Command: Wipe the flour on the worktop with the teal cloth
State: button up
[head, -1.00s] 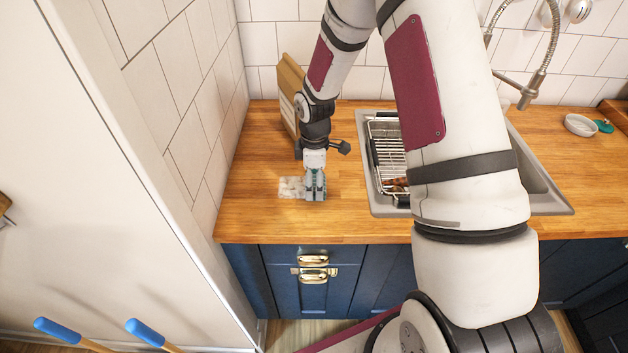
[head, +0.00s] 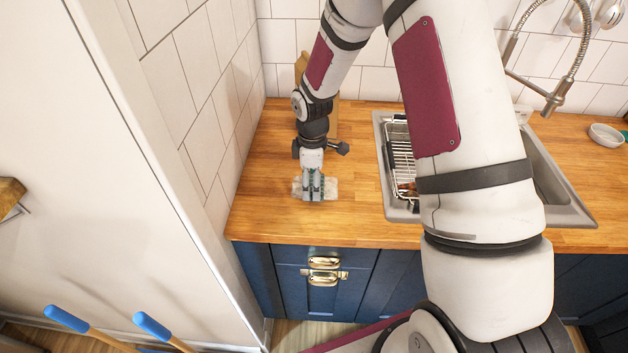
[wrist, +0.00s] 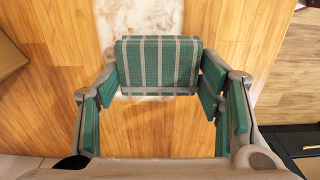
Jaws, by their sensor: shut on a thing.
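The teal cloth (wrist: 158,62) with pale stripes is folded into a small pad between my fingers. My gripper (head: 314,194) is shut on it and points down at the worktop (head: 262,190). The flour (head: 332,188) is a thin pale patch on the wood, showing on both sides of my fingertips in the head view. In the wrist view the flour (wrist: 140,18) spreads beyond the cloth, with a thin edge on the near side. The cloth covers part of the patch. Whether it presses on the wood is hard to tell.
A wooden board (head: 303,68) leans at the back wall behind my arm. A sink (head: 560,195) with a wire rack (head: 402,160) is to the right. The tiled wall (head: 205,130) bounds the left. Worktop in front of the patch is clear.

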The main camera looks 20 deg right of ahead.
aim_at(297, 192)
jog(key=shift+f, duration=0.55)
dwell(0.9)
dwell(0.4)
jog(key=shift+w+a+b, duration=0.25)
jog(key=shift+w+a, duration=0.05)
jog(key=shift+a, duration=0.35)
jog(key=shift+w+a+b, duration=0.25)
jog(key=shift+a, duration=0.4)
jog(key=shift+w+a+b, duration=0.25)
jog(key=shift+w+a, duration=0.05)
jog(key=shift+a, duration=0.35)
jog(key=shift+s+d+r+p, duration=0.1)
jog(key=shift+s+d+p, duration=0.2)
jog(key=shift+d, duration=0.35)
jog(key=shift+s+d+p, duration=0.15)
jog(key=shift+s+d, duration=0.15)
jog(key=shift+d, duration=0.3)
jog(key=shift+s+d, duration=0.3)
jog(key=shift+d, duration=0.55)
jog(key=shift+d, duration=0.1)
